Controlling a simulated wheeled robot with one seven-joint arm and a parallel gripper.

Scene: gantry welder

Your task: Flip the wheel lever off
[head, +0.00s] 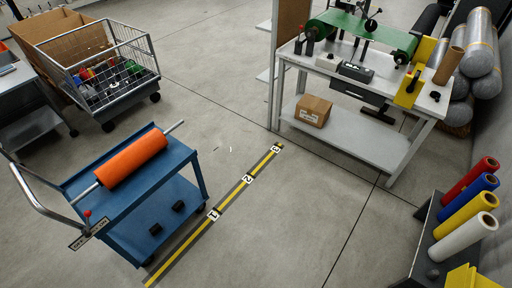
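A blue cart (183,177) stands at the lower left of the head view, with a bent metal handle at its left end. A small lever with a red knob (87,213) sits at the cart's near left corner. A tilted label plate (90,233) beside it seems to read OFF at its left end and ON at its right end. The lever is too small to tell which way it is set. An orange roll (131,157) on a metal bar lies across the cart's top. My gripper is not in view.
A yellow floor stripe (228,200) with markers 1, 2 and 3 runs beside the cart. A wire basket trolley (111,92) stands behind it. A workbench (362,138) with a green belt is at the upper right. Colored rolls (467,208) stand at the right. The middle floor is clear.

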